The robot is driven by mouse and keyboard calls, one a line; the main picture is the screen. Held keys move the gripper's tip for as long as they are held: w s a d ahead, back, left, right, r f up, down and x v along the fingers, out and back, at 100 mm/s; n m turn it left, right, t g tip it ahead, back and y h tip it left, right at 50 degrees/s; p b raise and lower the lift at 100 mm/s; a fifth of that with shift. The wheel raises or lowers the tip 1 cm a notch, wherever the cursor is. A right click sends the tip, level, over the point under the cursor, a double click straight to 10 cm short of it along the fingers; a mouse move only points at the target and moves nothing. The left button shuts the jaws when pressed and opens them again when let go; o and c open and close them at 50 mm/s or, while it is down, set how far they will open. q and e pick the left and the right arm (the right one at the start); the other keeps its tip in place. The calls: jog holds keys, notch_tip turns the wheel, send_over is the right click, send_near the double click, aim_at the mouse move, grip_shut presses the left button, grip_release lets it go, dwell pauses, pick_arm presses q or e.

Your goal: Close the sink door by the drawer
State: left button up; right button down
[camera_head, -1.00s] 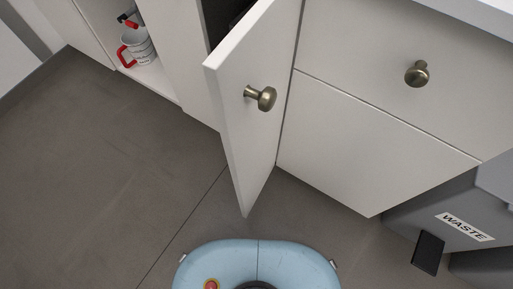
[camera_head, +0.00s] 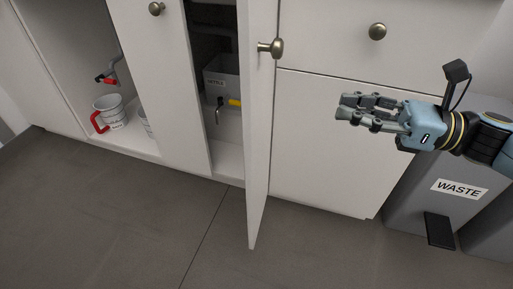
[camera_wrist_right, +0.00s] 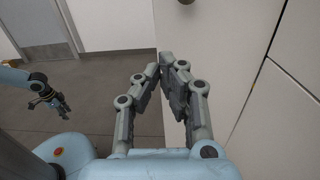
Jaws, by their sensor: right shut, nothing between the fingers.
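The white sink door (camera_head: 259,140) stands open in the head view, its free edge turned towards me, with a brass knob (camera_head: 270,47). It is beside the drawer (camera_head: 330,45), which is shut and has its own knob (camera_head: 377,31). My right gripper (camera_head: 345,109) is shut and empty, in front of the cabinet to the right of the door, apart from it. In the right wrist view the door (camera_wrist_right: 195,50) lies beyond the fingers (camera_wrist_right: 171,70). My left gripper (camera_wrist_right: 48,97) shows small at the left there; its jaw state is unclear.
Inside the open cupboard are a grey box (camera_head: 222,80) and a yellow-handled item (camera_head: 234,102). A red-handled mug (camera_head: 108,112) sits in the left opening. A grey waste bin (camera_head: 425,200) stands at the right. The floor (camera_head: 110,215) in front is clear.

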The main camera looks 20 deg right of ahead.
pick_arm(q)
jog(key=w+r+b, duration=0.1)
jog(key=w+d+r+b, duration=0.1)
jog(key=r, duration=0.1)
jog(key=w+r+b, duration=0.1)
jog(key=shift+d+r+b, duration=0.2)
jog(key=shift+r+b, duration=0.2)
pick_arm(e)
send_near(253, 101)
jog(key=shift+n+g, duration=0.3)
jog(key=shift+n, duration=0.1)
jog(key=x, duration=0.7)
jog(key=shift+w+a+r, duration=0.1)
jog(key=shift+a+r, duration=0.05)
jog(key=shift+r, duration=0.1)
